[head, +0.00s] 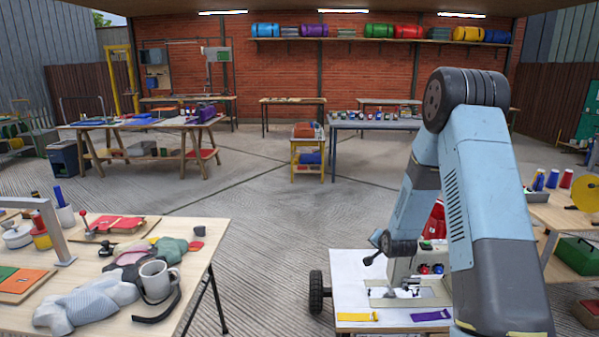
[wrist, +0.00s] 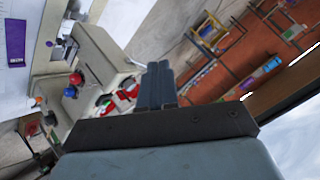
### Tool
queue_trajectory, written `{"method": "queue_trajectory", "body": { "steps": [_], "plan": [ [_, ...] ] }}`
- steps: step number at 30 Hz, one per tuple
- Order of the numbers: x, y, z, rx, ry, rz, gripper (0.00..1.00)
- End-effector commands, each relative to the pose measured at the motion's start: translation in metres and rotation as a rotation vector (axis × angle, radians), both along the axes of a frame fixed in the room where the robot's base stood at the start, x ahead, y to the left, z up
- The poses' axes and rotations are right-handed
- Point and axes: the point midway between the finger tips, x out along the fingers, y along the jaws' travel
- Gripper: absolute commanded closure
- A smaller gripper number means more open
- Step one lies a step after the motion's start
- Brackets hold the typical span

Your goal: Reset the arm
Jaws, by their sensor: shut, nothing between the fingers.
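My gripper (wrist: 158,85) is shut and empty, its two dark fingers side by side in the wrist view. In the head view my blue-grey arm (head: 490,190) rises at the right, bends at a high elbow and comes down towards a white-topped table. The dark wrist end hangs over that table, beside a pale sewing machine (head: 402,266). The fingertips are too small to make out clearly there. The wrist view is tilted and shows the sewing machine (wrist: 105,62) behind and left of the fingers; I see no contact.
The white-topped table (head: 345,290) carries yellow and purple strips (head: 430,315). A wooden table (head: 100,250) with a mug (head: 158,280) and cloth stands at the left. Another bench (head: 560,215) with spools is at the right. The middle floor (head: 260,220) is clear.

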Motion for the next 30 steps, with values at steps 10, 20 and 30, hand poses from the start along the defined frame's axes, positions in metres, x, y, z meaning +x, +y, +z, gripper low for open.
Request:
{"method": "queue_trajectory", "body": {
  "steps": [10, 20, 30],
  "plan": [
    [-0.034, 0.006, 0.103, -0.134, 0.072, 0.071, 1.00],
    [-0.090, 0.011, 0.186, -0.242, 0.146, 0.140, 1.00],
    [-0.165, 0.020, 0.255, -0.333, 0.223, 0.219, 1.00]
  ]
}}
